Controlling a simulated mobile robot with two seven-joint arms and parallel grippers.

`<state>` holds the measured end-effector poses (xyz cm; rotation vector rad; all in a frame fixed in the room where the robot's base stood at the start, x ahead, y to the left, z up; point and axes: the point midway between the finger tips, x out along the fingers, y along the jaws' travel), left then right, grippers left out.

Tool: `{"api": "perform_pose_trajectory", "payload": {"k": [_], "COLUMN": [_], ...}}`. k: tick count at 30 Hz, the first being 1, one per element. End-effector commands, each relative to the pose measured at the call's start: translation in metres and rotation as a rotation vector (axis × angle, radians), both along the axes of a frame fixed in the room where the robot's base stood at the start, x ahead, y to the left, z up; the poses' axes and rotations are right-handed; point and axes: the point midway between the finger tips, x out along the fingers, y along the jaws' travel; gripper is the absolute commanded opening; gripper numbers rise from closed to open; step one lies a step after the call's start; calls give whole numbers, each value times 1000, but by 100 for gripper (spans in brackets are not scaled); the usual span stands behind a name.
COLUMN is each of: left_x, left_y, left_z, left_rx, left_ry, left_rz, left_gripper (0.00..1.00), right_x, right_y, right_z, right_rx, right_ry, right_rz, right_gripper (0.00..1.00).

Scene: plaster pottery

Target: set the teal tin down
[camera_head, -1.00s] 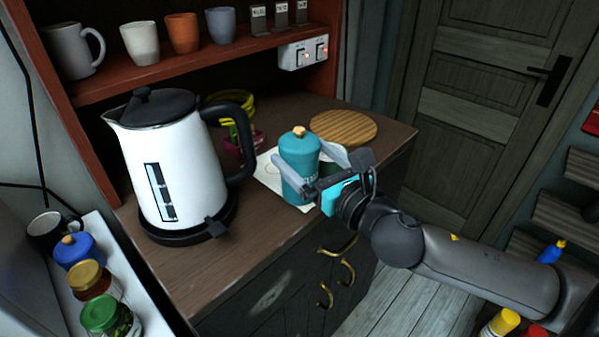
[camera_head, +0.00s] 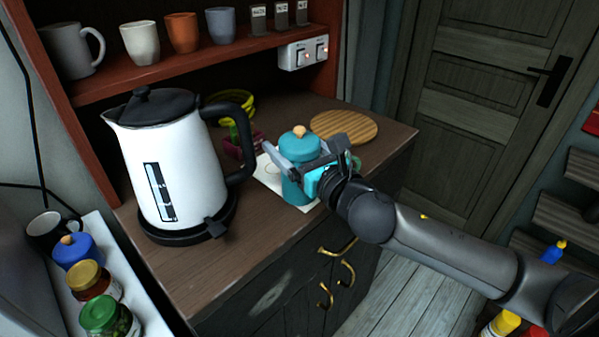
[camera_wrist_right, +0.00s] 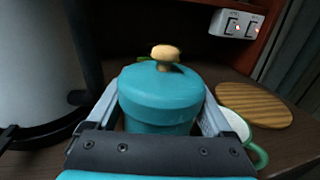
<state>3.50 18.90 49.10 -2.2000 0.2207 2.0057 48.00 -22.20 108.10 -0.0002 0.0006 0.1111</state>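The teal tin (camera_head: 297,185) with a round wooden knob stands upright on a pale sheet (camera_head: 267,173) on the wooden counter. In the right wrist view the tin (camera_wrist_right: 160,103) is centred between my fingers. My right gripper (camera_head: 290,157) is around the tin's upper part, with one finger on each side near the lid. In the right wrist view the gripper (camera_wrist_right: 160,100) looks open; any contact at the fingertips is hard to make out. My left gripper is not in view.
A white kettle (camera_head: 165,170) stands left of the tin. A round wooden board (camera_head: 343,126) lies behind it at right. A green-handled cup (camera_wrist_right: 238,125) is close beside the right finger. A magenta item (camera_head: 240,145) is behind. The counter's front strip is clear.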

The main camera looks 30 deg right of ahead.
Motion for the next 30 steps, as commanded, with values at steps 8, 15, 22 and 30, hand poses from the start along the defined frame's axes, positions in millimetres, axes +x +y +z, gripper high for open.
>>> {"api": "perform_pose_trajectory", "payload": {"k": [8,15,22,30], "left_x": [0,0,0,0], "left_y": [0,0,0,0], "left_z": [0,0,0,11], "left_rx": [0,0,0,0], "left_ry": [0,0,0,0], "left_rz": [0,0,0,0], "left_gripper": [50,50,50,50], "right_x": [0,0,0,0], "right_y": [0,0,0,0], "right_z": [0,1,2,25], "right_rx": [0,-1,-1,-3], "right_ry": [0,-2,-2,-4], "right_rz": [0,0,0,1], "right_gripper": [49,22,14,14]}}
